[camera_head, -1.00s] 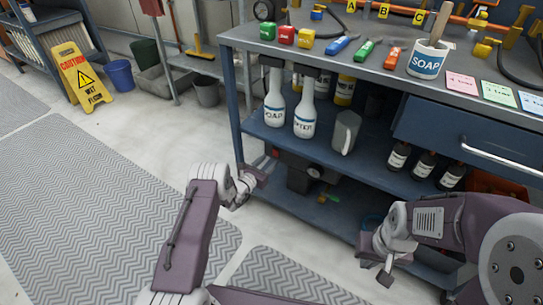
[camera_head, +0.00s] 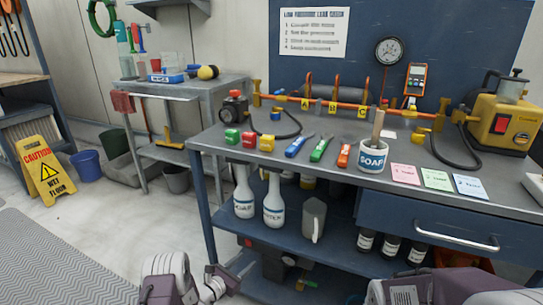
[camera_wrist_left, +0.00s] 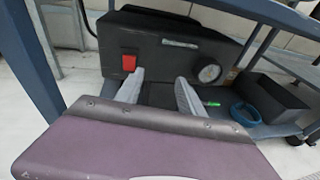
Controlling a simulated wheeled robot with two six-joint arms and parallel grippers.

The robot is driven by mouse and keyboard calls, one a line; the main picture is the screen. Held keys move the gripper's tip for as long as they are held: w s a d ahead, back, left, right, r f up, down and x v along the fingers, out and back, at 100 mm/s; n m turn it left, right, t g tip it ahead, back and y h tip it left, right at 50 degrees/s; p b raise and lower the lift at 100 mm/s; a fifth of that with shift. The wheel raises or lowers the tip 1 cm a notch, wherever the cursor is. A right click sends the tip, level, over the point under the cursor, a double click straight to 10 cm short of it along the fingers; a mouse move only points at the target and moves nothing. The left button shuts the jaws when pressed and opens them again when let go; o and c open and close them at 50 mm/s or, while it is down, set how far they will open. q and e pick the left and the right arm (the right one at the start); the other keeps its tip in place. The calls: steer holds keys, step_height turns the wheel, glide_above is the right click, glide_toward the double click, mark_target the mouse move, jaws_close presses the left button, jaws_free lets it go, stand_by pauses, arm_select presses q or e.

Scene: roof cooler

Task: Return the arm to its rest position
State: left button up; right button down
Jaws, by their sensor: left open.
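My left arm comes in at the bottom of the head view, with its purple and pale grey links low in front of the bench. My left gripper (camera_head: 222,284) is small there, just left of the lower shelf and apart from the bottles. In the left wrist view, its two grey fingers (camera_wrist_left: 163,88) stand apart with nothing between them. They point toward a black box with a red switch and round gauge (camera_wrist_left: 170,45). My right arm (camera_head: 425,288) shows at the bottom right; its gripper is out of the picture.
A yellow wet-floor sign (camera_head: 45,172) stands left. Open floor (camera_head: 110,222) lies between.

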arm_select(q)
steer(key=s+d+r+m+g+h+p, duration=0.1)
steer(key=s+d+r+m+g+p, duration=0.1)
steer(key=s+d+r+m+g, duration=0.55)
steer(key=s+d+r+m+g+h+p, duration=0.1)
steer(key=s+d+r+m+g+h, duration=0.2)
steer(key=s+m, duration=0.5)
steer(key=s+a+r+m+g+y+p, duration=0.2)
steer(key=s+a+r+m+y, duration=0.25)
steer(key=s, duration=0.35)
steer(key=s+a+r+m+g+y+p, duration=0.2)
steer(key=s+a+r+m+y, duration=0.1)
steer(key=s+a+m+y, duration=0.4)
steer(key=s+a+r+m+t, duration=0.2)
steer(key=a+r, duration=0.1)
step_height(320, 180, up, 38)
steer(key=p, duration=3.8)
steer(key=shift+w+f, duration=0.2)
steer(key=shift+f, duration=0.05)
steer(key=shift+a+f+y, duration=0.1)
steer(key=shift+y, duration=0.15)
